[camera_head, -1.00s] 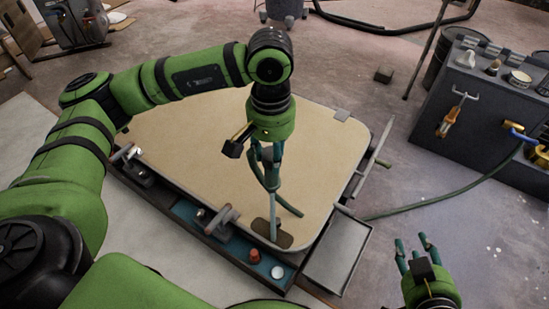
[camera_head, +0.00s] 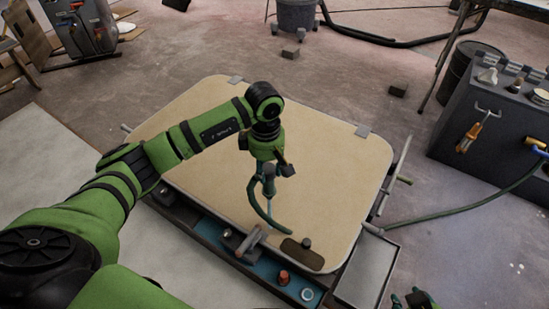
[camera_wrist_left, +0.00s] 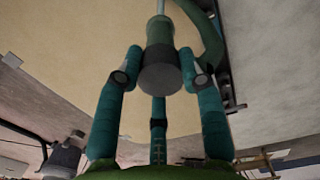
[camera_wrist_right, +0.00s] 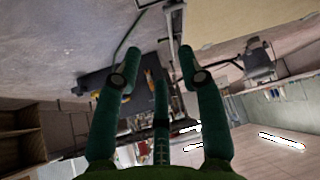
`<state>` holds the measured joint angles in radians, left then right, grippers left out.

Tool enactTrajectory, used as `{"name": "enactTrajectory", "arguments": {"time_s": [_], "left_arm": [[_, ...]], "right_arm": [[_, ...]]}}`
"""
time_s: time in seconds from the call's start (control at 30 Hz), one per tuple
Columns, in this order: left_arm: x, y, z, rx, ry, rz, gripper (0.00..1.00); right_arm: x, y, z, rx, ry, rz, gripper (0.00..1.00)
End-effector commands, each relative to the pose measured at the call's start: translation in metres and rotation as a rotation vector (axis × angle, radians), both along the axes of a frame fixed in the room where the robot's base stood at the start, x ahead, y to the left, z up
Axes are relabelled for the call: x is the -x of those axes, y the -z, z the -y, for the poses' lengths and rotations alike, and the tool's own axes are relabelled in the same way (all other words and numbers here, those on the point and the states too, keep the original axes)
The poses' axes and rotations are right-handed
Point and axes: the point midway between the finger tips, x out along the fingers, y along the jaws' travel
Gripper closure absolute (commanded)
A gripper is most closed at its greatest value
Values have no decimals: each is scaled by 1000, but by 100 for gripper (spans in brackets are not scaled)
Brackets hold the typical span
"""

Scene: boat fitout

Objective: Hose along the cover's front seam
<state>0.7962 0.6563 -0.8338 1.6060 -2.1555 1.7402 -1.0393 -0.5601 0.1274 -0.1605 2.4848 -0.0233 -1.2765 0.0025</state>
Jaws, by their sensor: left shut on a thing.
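The beige cover (camera_head: 190,110) lies flat in the middle of the head view, with its rounded front edge above a blue-lined ledge (camera_head: 262,268). My left gripper (camera_head: 268,172) is over the front part of the cover, shut on the hose nozzle. In the left wrist view the nozzle's dark round end (camera_wrist_left: 160,72) sits between the fingers. The green hose (camera_head: 258,210) hangs in a curve beside it; whether it touches the cover is unclear. A brown pad with a dark knob (camera_head: 301,251) lies at the front right corner. My right gripper (camera_wrist_right: 160,62) is open and empty.
A grey tray (camera_head: 366,273) juts out right of the cover. A grey lever (camera_head: 249,242), red knob (camera_head: 283,278) and white ring (camera_head: 307,294) are along the front. A dark cabinet (camera_head: 480,160) stands right, with a hose running from it.

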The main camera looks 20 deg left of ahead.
Motion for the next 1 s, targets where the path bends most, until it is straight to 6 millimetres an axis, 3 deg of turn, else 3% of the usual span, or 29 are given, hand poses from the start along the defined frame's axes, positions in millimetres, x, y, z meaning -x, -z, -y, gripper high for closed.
{"name": "enactTrajectory", "arguments": {"time_s": [0.1, 0.23, 0.47, 0.8, 1.0], "left_arm": [[1, 17, -9, -5, -134, -9, 100], [1, 25, -14, -11, -195, -10, 100], [2, 33, -14, -11, -204, -12, 100], [1, 47, -14, -11, -202, -10, 100], [2, 53, -14, -11, -201, -10, 100]], "right_arm": [[7, 3, 3, 5, 5, -39, 60], [9, 5, 3, 8, 6, -48, 60], [-13, -7, -6, -13, -10, 74, 60], [-56, -52, -30, -77, -54, 393, 60], [-70, -79, -40, -107, -74, 540, 60]]}}
